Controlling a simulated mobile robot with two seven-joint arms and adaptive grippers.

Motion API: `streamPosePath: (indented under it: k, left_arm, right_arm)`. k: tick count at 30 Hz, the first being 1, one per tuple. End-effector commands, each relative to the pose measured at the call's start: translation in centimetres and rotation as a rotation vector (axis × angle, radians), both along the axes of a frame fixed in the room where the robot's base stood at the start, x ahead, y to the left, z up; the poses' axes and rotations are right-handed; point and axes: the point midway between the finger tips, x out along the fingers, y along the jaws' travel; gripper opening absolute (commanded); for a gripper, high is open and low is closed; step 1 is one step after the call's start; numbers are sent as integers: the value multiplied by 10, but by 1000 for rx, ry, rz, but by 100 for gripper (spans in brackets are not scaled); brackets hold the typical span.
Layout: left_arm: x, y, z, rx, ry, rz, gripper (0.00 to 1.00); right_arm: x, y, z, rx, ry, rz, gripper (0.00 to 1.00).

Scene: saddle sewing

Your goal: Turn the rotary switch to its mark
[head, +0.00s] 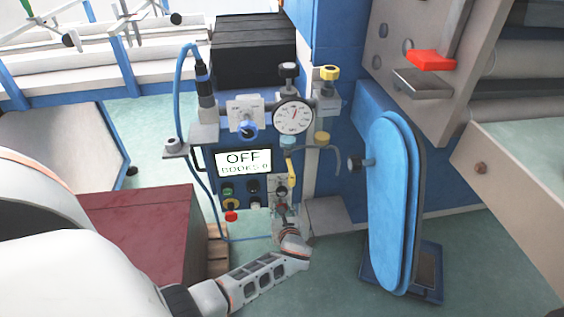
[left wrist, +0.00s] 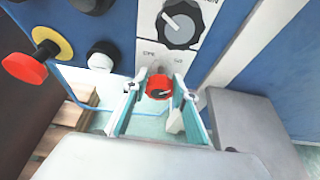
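In the left wrist view a small red knob (left wrist: 159,87) sits low on a pale plate, under small lettering. I cannot tell for certain which is the task's rotary switch. My left gripper (left wrist: 156,97) has its two fingers apart, one on each side of the red knob; whether they touch it is unclear. In the head view my left gripper (head: 283,214) is at the lower right of the control panel, and the knobs there are small and partly hidden. My right gripper is not in view.
The panel has a lit display (head: 243,161) reading OFF and a pressure gauge (head: 293,117). A red button (left wrist: 24,66) and a white button (left wrist: 101,56) are left of the gripper. A grey block (left wrist: 245,125) stands close on its right. A blue padded board (head: 392,200) stands further right.

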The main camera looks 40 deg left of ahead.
Motion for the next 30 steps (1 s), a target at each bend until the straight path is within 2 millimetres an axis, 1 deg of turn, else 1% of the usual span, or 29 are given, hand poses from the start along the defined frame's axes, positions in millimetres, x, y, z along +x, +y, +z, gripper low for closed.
streamPosePath:
  k: [1, 2, 14, 20, 26, 30]
  left_arm:
    - [0, 0, 0, 0, 0, 0, 10]
    - [0, 0, 0, 0, 0, 0, 5]
    - [-1, 1, -1, -29, -34, 0, 5]
    - [-2, 1, -2, -103, -120, 0, 5]
    - [-4, 2, -5, -217, -249, -1, 5]
    - [-6, 1, -9, -305, -348, 0, 5]
  right_arm:
    - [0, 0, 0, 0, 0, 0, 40]
    - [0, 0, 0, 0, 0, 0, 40]
    - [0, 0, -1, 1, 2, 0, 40]
    - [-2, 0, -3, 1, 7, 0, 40]
    - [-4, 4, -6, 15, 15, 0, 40]
    - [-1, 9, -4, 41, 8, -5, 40]
